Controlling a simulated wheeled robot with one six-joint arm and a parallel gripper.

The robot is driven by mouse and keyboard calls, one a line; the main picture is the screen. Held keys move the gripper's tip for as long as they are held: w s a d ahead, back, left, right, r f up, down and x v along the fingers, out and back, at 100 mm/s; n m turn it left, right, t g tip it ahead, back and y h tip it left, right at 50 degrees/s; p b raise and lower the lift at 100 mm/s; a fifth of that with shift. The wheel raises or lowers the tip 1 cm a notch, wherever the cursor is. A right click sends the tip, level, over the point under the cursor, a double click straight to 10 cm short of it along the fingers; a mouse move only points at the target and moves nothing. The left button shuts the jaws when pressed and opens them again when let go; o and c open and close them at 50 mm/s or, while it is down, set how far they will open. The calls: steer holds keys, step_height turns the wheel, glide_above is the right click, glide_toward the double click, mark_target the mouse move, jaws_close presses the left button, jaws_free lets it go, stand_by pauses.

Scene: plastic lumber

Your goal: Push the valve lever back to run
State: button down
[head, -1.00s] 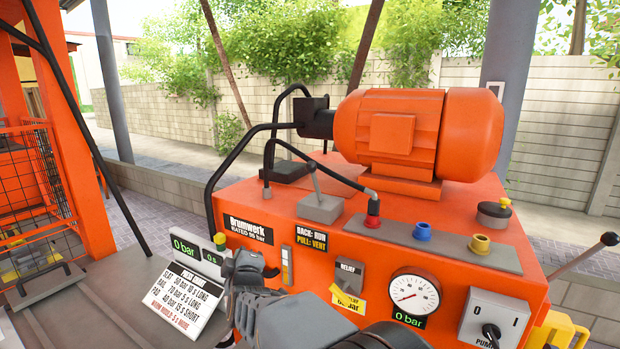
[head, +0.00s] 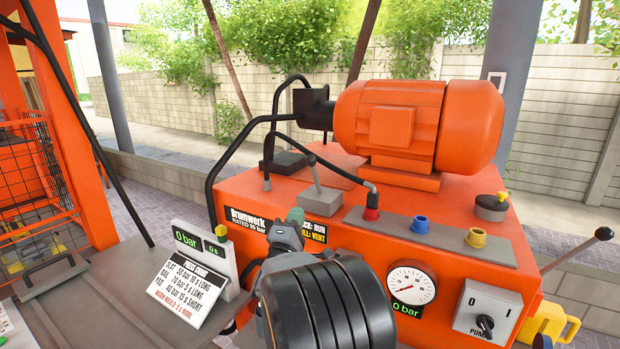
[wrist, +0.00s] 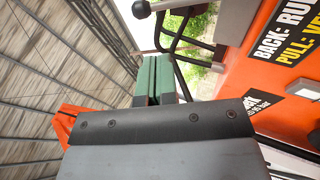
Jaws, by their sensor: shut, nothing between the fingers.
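The valve lever (head: 315,176) is a thin grey rod with a dark knob on a grey block, on top of the orange power unit. It leans slightly left in the head view. In the wrist view its dark knob (wrist: 141,9) and rod show at the top edge. The label "BACK: RUN, PULL: VENT" (wrist: 294,28) is on the front face below it, partly covered by my arm in the head view. My gripper (head: 295,215) is shut and empty, its green fingertips just in front of and below the lever block, apart from the lever. The fingertips also show in the wrist view (wrist: 154,80).
The orange motor (head: 418,125) and black hoses stand behind the lever. A hose ends at the red coupling (head: 371,208), beside blue and yellow ones. The gauge (head: 411,284) reads 0 bar. Left stands a display with a printed card (head: 188,280). Space above the fingertips looks clear.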

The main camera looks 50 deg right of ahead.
mark_target(313, 171)
steer(key=p+x, duration=0.5)
steer(key=x, duration=0.7)
steer(key=shift+a+r, duration=0.1)
steer(key=shift+p+x, duration=0.4)
steer(key=shift+x, duration=0.55)
steer(key=shift+w+d, duration=0.1)
steer(key=shift+d, duration=0.15)
